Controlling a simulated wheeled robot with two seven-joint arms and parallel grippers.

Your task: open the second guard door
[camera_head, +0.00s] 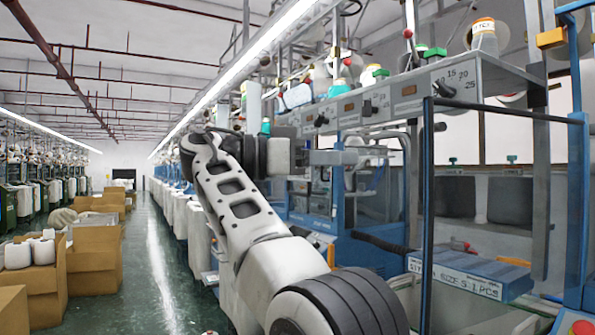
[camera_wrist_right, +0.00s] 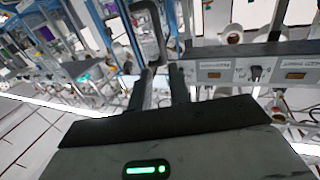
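My right gripper (camera_head: 350,157) reaches in from below to a blue-framed guard door (camera_head: 338,228) on the machine row. In the right wrist view its two dark fingers (camera_wrist_right: 160,72) stand a little apart. A dark grey loop-shaped handle (camera_wrist_right: 137,8) is at the fingertips, its lower end between or just beyond them. I cannot tell whether the fingers press on it. In the head view the handle (camera_head: 403,140) stands out from the door. My left gripper is not in view.
A nearer blue and dark door frame (camera_head: 428,200) stands at the right, beside a blue box (camera_head: 470,275) with a size label. A grey control rail (camera_head: 400,92) runs above. Cardboard boxes (camera_head: 95,262) line the left. The green aisle floor (camera_head: 150,270) is clear.

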